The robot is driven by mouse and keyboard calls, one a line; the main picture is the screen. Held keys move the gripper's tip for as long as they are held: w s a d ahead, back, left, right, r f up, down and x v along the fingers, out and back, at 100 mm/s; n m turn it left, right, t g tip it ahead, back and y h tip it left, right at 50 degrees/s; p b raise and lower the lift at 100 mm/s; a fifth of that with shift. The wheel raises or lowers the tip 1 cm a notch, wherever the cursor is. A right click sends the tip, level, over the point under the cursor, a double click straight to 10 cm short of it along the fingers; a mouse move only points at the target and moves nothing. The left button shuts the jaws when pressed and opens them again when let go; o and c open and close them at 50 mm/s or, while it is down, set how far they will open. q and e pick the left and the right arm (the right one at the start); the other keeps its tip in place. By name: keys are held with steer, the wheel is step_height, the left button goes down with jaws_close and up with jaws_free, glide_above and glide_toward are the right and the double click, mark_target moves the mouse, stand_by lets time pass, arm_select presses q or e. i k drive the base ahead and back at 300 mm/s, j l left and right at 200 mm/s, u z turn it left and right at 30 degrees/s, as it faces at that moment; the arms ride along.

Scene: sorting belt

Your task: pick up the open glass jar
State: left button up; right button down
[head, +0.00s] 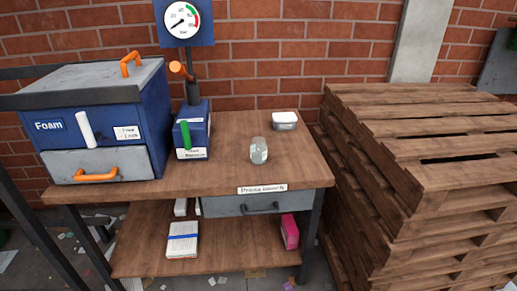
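A small clear glass jar (259,151) stands upright on the wooden bench top (225,178), right of the middle and near the front edge. Its upper part looks pale and see-through; whether its mouth is open is too small to tell. Nothing touches it. Neither of my grippers shows in the head view.
A blue box marked Foam (105,112) with orange handles fills the bench's left. A blue gauge stand (191,130) with a green lever stands beside it. A white-lidded container (285,120) is behind the jar. Stacked pallets (425,150) stand right. Bench around the jar is clear.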

mark_target(258, 146)
steer(key=i+j+z, duration=0.95)
steer(key=k+j, duration=0.05)
steer(key=j, duration=0.05)
